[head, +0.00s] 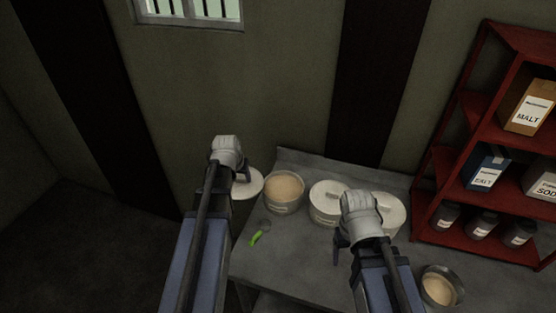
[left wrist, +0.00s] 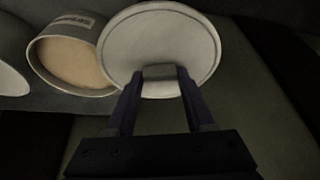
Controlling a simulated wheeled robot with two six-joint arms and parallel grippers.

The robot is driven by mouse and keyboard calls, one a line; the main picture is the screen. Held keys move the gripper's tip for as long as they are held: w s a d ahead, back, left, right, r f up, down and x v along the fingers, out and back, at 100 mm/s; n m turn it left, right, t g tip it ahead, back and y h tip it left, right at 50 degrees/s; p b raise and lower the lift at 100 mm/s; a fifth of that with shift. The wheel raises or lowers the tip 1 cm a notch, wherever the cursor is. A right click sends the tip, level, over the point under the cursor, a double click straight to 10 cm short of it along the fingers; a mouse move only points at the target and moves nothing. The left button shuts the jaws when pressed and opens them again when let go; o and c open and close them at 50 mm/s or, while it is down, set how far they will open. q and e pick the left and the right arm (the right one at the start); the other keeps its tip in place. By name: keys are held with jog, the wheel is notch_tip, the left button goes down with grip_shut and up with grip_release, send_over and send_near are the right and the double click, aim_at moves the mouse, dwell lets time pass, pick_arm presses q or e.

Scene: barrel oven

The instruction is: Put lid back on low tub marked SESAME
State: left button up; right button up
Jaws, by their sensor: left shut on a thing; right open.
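The low tub (head: 284,192) stands without a lid on the grey table, full of pale contents. Its label is too small to read in the head view; in the left wrist view the tub (left wrist: 72,60) shows a label that is not clearly legible. My left gripper (left wrist: 160,75) is shut on the handle of a round white lid (left wrist: 160,35). The lid (head: 250,186) is held just left of the tub, by the table's left end. My left gripper (head: 232,172) partly covers it in the head view. My right gripper (head: 345,235) is open above the table, in front of the lidded tubs.
Two lidded white tubs (head: 325,205) (head: 393,212) stand right of the open tub. A green-handled tool (head: 258,236) lies at the table's left. An open container (head: 440,288) is at front right. A red shelf (head: 428,210) with boxes and jars stands at right.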

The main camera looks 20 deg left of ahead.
jog(key=shift+o, duration=0.3)
notch_tip(320, 180, up, 5)
jog(key=p, duration=0.3)
jog(key=shift+f, duration=0.2)
pick_arm(q)
jog(key=w+d+r+m, duration=0.1)
jog(key=w+d+r, duration=0.1)
jog(key=d, duration=0.4)
jog(key=w+d+r+m, duration=0.1)
jog(key=w+d+r, duration=0.1)
jog(key=d, duration=0.5)
jog(key=shift+w+d+r+h, duration=0.25)
jog(key=shift+w+h, duration=0.15)
jog(key=shift+w, duration=0.25)
pick_arm(e)
jog(key=shift+f, duration=0.15)
pick_arm(q)
notch_tip(320, 180, down, 6)
jog(key=b, duration=0.6)
jog(key=shift+f, duration=0.2)
pick_arm(e)
notch_tip(320, 180, down, 6)
pick_arm(q)
jog(key=shift+f, duration=0.1)
pick_arm(e)
jog(key=shift+f, duration=0.25)
pick_arm(q)
jog(key=o, duration=1.4)
jog(key=shift+o, duration=0.3)
